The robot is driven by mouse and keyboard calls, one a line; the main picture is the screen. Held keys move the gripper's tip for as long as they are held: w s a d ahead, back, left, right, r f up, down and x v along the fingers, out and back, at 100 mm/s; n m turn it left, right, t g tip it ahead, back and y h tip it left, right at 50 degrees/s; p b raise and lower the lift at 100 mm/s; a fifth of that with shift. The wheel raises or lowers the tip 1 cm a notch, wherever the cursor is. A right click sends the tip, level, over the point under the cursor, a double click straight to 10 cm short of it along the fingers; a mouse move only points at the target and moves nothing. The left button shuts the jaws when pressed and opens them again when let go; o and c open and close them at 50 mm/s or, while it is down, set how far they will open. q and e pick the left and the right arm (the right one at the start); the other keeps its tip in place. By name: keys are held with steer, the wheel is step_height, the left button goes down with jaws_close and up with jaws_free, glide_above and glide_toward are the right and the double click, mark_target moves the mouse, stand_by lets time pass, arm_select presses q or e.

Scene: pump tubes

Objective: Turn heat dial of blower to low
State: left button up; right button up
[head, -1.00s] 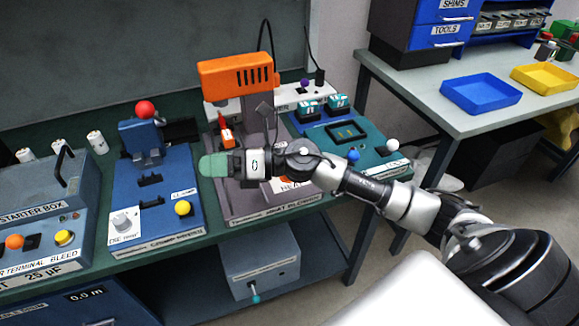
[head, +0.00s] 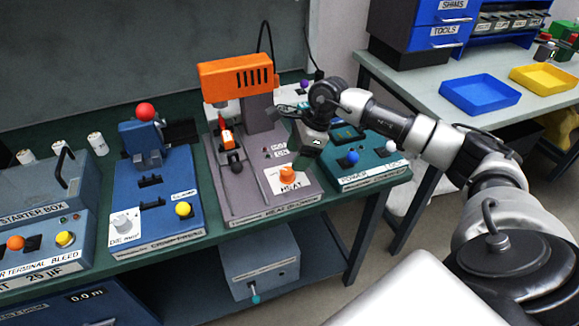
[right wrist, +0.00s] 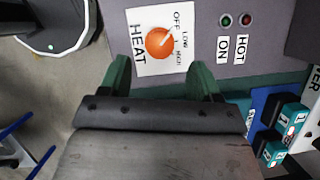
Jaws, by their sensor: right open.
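The heat blower (head: 245,85) is an orange unit on a grey stand and base. Its heat dial (head: 288,174) is an orange knob on a white plate at the front right of that base. In the right wrist view the dial (right wrist: 159,42) lies just beyond the fingertips, with OFF, LOW and HIGH printed beside it. I cannot tell for sure which mark it points to. My right gripper (right wrist: 160,74) is open and empty, its green fingers apart on either side of the dial's line; in the head view it hangs above and right of the dial. My left gripper is not in view.
The blue crimping station (head: 155,200) stands left of the blower and a teal power panel (head: 370,172) stands to its right. HOT and ON lamps (right wrist: 235,20) sit beside the dial plate. A second table with blue (head: 480,93) and yellow trays is at the right.

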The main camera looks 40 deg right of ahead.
mark_target(289, 170)
steer(key=x, duration=0.5)
steer(key=shift+f, duration=0.15)
steer(key=c, duration=0.9)
